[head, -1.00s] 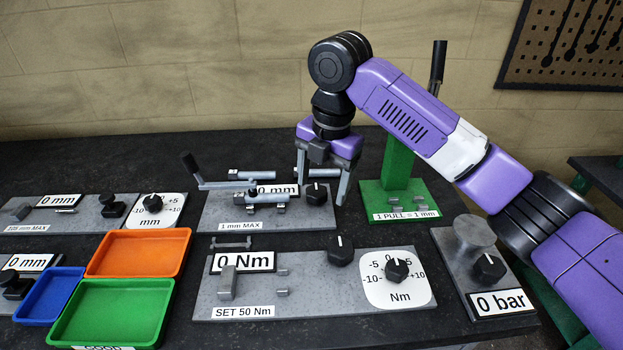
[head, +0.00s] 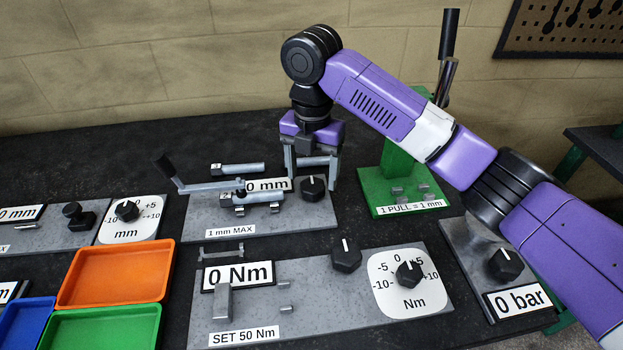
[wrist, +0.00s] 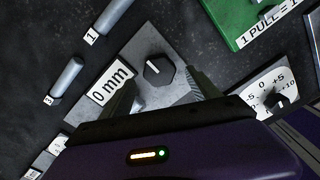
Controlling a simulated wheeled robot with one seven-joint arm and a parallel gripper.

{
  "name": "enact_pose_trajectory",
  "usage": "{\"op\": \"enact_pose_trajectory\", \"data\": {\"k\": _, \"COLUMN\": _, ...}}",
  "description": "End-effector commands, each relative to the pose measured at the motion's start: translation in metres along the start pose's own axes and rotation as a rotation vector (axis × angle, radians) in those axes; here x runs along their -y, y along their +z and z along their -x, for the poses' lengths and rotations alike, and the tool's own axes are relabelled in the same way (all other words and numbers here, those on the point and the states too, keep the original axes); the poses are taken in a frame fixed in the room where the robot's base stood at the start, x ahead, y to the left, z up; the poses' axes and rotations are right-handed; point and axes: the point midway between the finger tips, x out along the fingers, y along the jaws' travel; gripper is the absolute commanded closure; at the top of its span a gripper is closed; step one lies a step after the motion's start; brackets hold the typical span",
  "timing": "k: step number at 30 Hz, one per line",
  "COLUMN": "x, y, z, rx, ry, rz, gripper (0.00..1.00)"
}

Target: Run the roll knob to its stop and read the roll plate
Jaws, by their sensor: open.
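The black roll knob (head: 313,188) with a white pointer line stands on the grey plate marked 1 MM MAX (head: 205,215). The roll plate (head: 268,185) beside it reads 0 mm; it also shows in the wrist view (wrist: 112,86). My gripper (head: 313,178) points down close to the knob, its fingers apart and empty. In the wrist view the knob (wrist: 159,71) lies ahead, between the lines of the two fingers. I cannot tell whether either finger touches it. The knob's pointer is up in the head view.
A crank handle (head: 168,170) and numbered metal pins (head: 236,169) are left of the knob. In front is a 0 Nm station (head: 345,255) with knobs. Orange (head: 115,275) and green (head: 105,330) trays are front left.

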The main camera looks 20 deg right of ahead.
Motion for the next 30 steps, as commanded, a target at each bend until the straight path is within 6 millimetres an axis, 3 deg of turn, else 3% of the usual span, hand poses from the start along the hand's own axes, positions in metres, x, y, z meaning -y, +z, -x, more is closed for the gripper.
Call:
{"op": "enact_pose_trajectory", "data": {"k": 6, "x": 0.0, "y": 0.0, "z": -0.022, "rx": 0.0, "ry": -0.001, "rz": 0.0, "gripper": 0.29}}
{"op": "enact_pose_trajectory", "data": {"k": 16, "x": 0.0, "y": 0.0, "z": -0.025, "rx": 0.001, "ry": 0.0, "rz": 0.0, "gripper": 0.29}}
{"op": "enact_pose_trajectory", "data": {"k": 25, "x": 0.0, "y": 0.0, "z": -0.025, "rx": 0.001, "ry": 0.0, "rz": 0.0, "gripper": 0.88}}
{"op": "enact_pose_trajectory", "data": {"k": 30, "x": 0.0, "y": 0.0, "z": -0.025, "rx": 0.0, "ry": 0.0, "rz": -0.006, "gripper": 0.91}}
